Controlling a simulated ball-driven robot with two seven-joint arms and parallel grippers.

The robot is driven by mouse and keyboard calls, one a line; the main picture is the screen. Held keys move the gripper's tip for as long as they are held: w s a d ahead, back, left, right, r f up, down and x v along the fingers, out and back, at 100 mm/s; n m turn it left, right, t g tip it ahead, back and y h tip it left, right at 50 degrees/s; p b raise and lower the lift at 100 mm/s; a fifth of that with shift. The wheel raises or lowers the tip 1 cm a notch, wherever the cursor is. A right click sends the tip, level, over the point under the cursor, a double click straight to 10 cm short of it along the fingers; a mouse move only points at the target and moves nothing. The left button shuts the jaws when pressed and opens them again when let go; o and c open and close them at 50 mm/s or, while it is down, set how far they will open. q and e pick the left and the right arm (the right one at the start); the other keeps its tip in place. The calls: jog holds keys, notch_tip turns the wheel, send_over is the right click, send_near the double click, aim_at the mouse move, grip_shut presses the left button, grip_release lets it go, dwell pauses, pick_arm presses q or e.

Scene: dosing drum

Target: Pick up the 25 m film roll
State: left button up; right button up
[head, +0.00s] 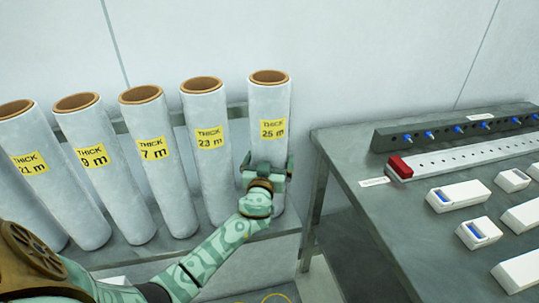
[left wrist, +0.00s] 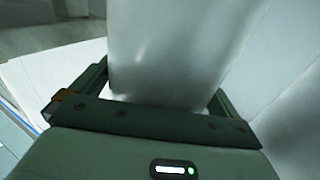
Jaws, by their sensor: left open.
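The 25 m film roll (head: 269,110) stands upright at the right end of a row of white film rolls, with a yellow label reading THICK 25 m. My left gripper (head: 265,172) is at the lower part of this roll in the head view, its fingers on either side of it. In the left wrist view the white roll (left wrist: 165,50) stands between the two fingers of my left gripper (left wrist: 160,95), which is open around it. The roll's lower end is partly hidden by the gripper. My right gripper is not in view.
Rolls labelled 23 m (head: 207,110), 7 m (head: 150,120), 9 m (head: 85,135) and 21 m (head: 22,140) stand on the same shelf (head: 140,255) to the left. A grey table (head: 340,150) with white boxes (head: 460,195) and a dark rail (head: 400,138) is at the right.

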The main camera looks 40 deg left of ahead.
pick_arm(q)
jog(key=c, duration=1.7)
jog(key=shift+r, duration=0.2)
jog(key=shift+c, duration=0.2)
jog(key=shift+w+r, duration=0.1)
